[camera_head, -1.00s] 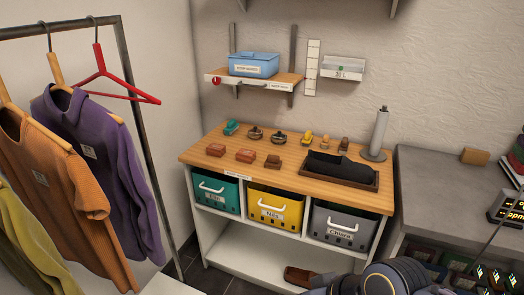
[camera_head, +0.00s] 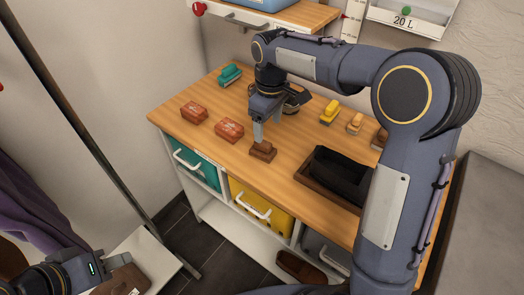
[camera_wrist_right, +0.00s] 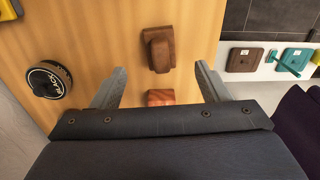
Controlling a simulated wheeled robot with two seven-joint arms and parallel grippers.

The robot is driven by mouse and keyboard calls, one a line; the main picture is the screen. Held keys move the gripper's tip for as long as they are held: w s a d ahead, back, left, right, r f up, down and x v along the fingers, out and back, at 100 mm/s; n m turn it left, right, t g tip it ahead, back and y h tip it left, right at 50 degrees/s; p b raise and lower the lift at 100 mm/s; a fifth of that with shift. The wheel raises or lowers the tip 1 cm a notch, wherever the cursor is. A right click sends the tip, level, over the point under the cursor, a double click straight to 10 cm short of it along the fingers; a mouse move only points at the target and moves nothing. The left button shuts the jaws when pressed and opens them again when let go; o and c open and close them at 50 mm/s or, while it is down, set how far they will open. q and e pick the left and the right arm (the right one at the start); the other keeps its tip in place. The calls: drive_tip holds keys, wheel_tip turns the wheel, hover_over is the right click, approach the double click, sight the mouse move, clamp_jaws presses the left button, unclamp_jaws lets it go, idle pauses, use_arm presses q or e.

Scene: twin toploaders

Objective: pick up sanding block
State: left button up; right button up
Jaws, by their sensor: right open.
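A dark brown block with a raised grip (camera_head: 263,153) lies near the front edge of the wooden top; it looks like the sanding block, though no label confirms this. My right gripper (camera_head: 258,133) points down just above it. In the right wrist view the brown block (camera_wrist_right: 158,48) lies just ahead of the spread, empty fingers (camera_wrist_right: 158,78). A reddish block (camera_wrist_right: 160,97) shows between the fingers, partly hidden by the gripper body. My left gripper (camera_head: 120,261) is at the lower left, near a brown labelled item (camera_head: 128,284); its jaws are unclear.
Two reddish blocks (camera_head: 194,112) (camera_head: 229,130) lie left of the brown block. A teal brush-like item (camera_head: 230,74) and a yellow one (camera_head: 330,112) stand further back. A dark tray (camera_head: 322,182) is to the right. A black tin (camera_wrist_right: 48,80) shows in the wrist view.

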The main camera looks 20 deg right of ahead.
sight(263, 143)
drive_tip(key=shift+w+a+f, duration=0.15)
drive_tip(key=shift+w+f, duration=0.25)
drive_tip(key=shift+w, duration=0.25)
drive_tip(key=shift+w+f, duration=0.1)
drive_tip(key=shift+f, duration=0.25)
drive_tip(key=f, duration=0.7)
drive_tip(key=shift+s+a, duration=0.25)
drive_tip(key=shift+a, duration=0.15)
drive_tip(key=c, duration=1.1)
drive_tip(key=shift+r, duration=0.15)
